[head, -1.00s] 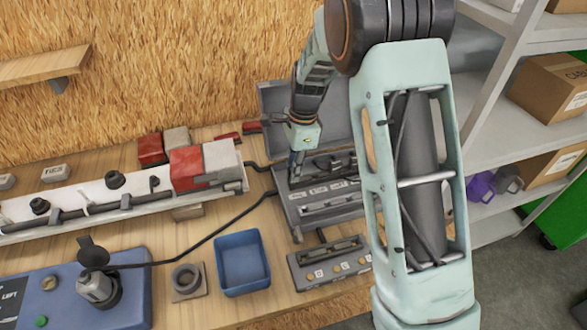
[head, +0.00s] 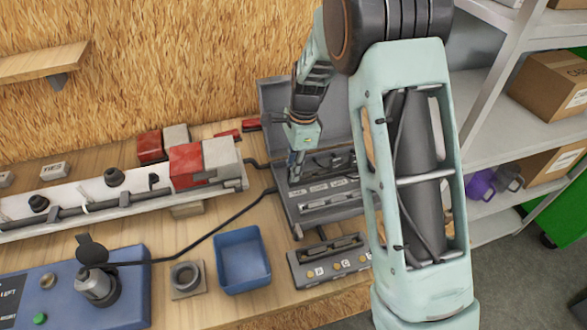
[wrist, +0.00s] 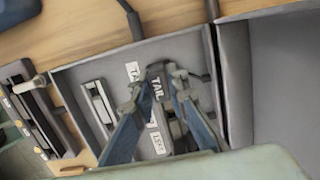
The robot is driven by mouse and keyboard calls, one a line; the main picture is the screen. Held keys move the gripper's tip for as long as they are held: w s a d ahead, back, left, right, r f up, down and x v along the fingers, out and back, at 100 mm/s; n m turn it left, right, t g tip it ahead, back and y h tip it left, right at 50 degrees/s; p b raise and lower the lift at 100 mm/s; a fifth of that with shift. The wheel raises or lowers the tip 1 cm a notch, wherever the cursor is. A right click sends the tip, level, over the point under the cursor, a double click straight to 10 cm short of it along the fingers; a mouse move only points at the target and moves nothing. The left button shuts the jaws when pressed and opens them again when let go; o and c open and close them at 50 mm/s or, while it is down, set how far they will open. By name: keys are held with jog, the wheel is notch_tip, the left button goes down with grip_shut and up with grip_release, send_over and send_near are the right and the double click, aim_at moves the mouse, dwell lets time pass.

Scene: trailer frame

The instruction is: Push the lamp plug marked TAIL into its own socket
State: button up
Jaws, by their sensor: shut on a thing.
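My gripper (wrist: 155,98) is shut on the dark TAIL plug (wrist: 157,82), with a blue finger on either side of it. The plug is inside the open grey box (wrist: 75,75), beside a white label starting "TA" (wrist: 133,71). The plug covers what lies under it, so I cannot tell whether it is seated in the socket. Another white label (wrist: 157,143) is nearer the wrist. In the head view my gripper (head: 295,172) points down into the left part of the box (head: 290,212), and the plug cannot be made out.
The grey box lid (head: 275,97) stands open behind. A grey switch unit (head: 305,270) sits in front of the box, with a blue bin (head: 242,262) to its left. A black cable (head: 225,225) crosses the table. A light bar (head: 75,205) lies at left.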

jog(key=shift+f, duration=0.15)
jog(key=o, duration=0.8)
jog(key=shift+o, duration=0.6)
jog(key=o, duration=0.3)
jog(key=shift+r+p, duration=2.45)
jog(key=shift+r, duration=1.1)
jog(key=shift+w+d, duration=0.1)
